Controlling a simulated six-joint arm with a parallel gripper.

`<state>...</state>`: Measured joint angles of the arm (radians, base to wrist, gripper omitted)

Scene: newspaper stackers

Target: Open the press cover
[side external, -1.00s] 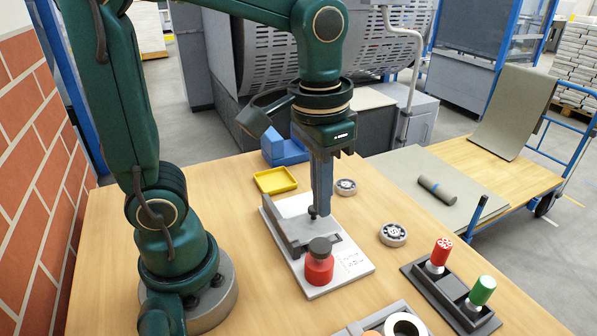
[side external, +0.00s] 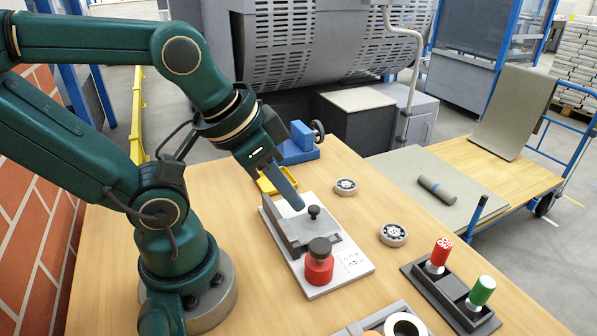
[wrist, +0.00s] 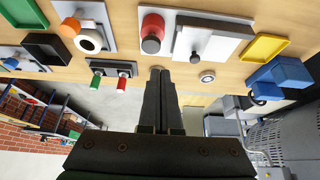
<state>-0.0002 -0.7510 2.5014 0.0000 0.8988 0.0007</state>
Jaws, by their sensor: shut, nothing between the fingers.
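The press is a white base plate (side external: 348,262) with a grey cover (side external: 312,228) lying low across it and a grey raised edge along its left side. A black knob (side external: 314,212) stands upright on the cover. The press also shows in the wrist view, with its pale cover (wrist: 212,42) and knob (wrist: 194,58). A red pot with a dark cap (side external: 319,266) stands on the plate's near part. My gripper (side external: 298,205) is shut and empty, tilted, just up and left of the knob and apart from it. Its closed fingers (wrist: 160,74) show in the wrist view.
A yellow tray (side external: 268,184) and a blue block-like tool (side external: 297,148) lie behind the press. Two round discs (side external: 346,187) (side external: 393,234) lie to its right. A dark rack (side external: 452,296) holds a red and a green roller. Bare table lies between my base and the press.

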